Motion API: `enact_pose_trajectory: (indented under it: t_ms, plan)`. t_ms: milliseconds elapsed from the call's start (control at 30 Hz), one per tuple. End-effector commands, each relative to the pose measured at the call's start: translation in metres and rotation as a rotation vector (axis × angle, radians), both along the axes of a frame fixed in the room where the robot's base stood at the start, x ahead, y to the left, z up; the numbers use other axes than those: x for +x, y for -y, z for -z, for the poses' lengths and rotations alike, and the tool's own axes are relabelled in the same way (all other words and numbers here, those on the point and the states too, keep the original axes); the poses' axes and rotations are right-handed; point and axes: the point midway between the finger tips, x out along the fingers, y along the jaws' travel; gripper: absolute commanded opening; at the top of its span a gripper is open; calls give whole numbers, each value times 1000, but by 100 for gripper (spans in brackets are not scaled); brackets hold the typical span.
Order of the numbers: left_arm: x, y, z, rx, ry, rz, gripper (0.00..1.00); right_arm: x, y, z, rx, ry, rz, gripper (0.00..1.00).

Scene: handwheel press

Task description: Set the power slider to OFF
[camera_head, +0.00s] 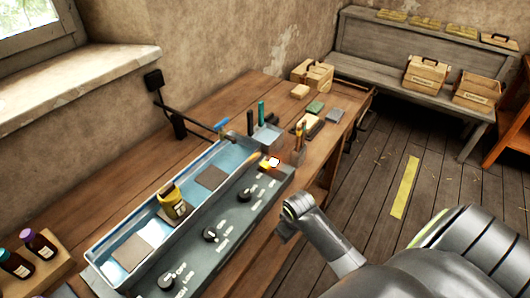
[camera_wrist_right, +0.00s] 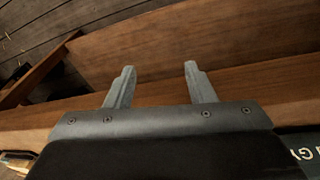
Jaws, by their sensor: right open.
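A dark control panel (camera_head: 222,240) runs along the front of the blue tray machine in the head view. It carries several black knobs with white lettering, including a near knob (camera_head: 166,282), a middle knob (camera_head: 210,235) and a far knob (camera_head: 244,195). My right gripper (camera_head: 284,232) is beside the panel's front edge, apart from the knobs. In the wrist view its two fingers (camera_wrist_right: 160,70) are spread and empty. My left gripper is not in view.
The blue tray (camera_head: 101,252) holds a yellow-and-black container (camera_head: 173,203). Bottles (camera_head: 38,243) stand at lower left. A holder with tools (camera_head: 267,136) and small blocks sit at the bench's far end. A grey bench (camera_head: 385,75) with wooden boxes stands behind. Floor is open at right.

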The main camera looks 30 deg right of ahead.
Motion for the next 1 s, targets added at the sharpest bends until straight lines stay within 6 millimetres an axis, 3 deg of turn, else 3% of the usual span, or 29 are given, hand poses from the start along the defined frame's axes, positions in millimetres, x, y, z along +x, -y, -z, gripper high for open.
enact_pose_trajectory:
  t_ms: [33, 100, 367, 600, 800, 1000]
  plan:
    - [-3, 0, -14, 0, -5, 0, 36, 13, 0, -35, -5, 6, -23, 49]
    - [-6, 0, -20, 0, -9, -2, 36, 30, 0, -66, -11, -6, -58, 49]
    - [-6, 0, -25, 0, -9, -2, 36, 96, 14, -123, -15, -70, -136, 49]
    - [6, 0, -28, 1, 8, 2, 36, 170, 34, -200, 10, -131, -187, 49]
    - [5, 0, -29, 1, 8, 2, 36, 204, 43, -258, 47, -161, -213, 49]
    - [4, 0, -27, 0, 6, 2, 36, 213, 46, -277, 64, -170, -224, 49]
